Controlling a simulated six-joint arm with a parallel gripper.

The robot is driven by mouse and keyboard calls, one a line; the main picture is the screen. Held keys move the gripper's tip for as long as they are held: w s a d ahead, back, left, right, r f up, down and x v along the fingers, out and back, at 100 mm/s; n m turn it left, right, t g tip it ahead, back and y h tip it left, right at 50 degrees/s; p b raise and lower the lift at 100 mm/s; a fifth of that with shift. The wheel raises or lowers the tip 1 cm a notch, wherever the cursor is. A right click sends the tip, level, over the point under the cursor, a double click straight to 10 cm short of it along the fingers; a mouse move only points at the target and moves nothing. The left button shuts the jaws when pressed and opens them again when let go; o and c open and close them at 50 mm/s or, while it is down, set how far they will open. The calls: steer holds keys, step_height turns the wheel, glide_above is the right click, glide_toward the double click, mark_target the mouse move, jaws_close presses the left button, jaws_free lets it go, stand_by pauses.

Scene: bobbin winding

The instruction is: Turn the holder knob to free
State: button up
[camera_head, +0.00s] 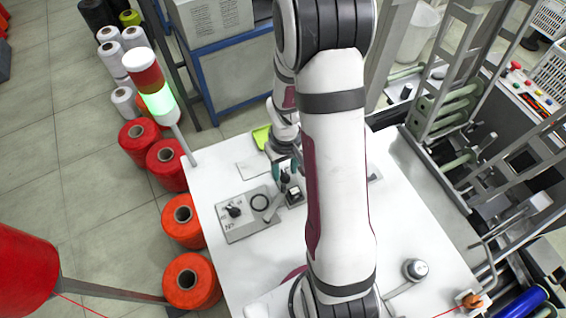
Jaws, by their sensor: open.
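A grey control plate (246,229) lies on the white table. A small black knob (233,211) sits on its left part, with markings too small to read. I cannot tell its set position or be sure that it is the holder knob. A round dark ring and a grey lever (272,206) are on the plate's right part. My gripper (286,178) is open, just beyond the plate's upper right corner and apart from the black knob. My own arm partly hides it, so the fingertips are hard to make out.
The white table (408,222) is mostly clear at right, with a grey round fitting (415,269) near its front. A signal lamp (152,86) lit green stands at the table's left edge. Red thread cones (192,280) line that side. A metal frame machine (455,110) stands at right.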

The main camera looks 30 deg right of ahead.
steer(key=shift+f, duration=0.2)
jaws_close()
steer(key=shift+m, duration=0.3)
steer(key=m, duration=0.5)
steer(key=shift+m, duration=0.3)
steer(key=m, duration=0.5)
steer(key=shift+s+d+m, duration=0.1)
steer(key=shift+m, duration=0.2)
stand_by(0.3)
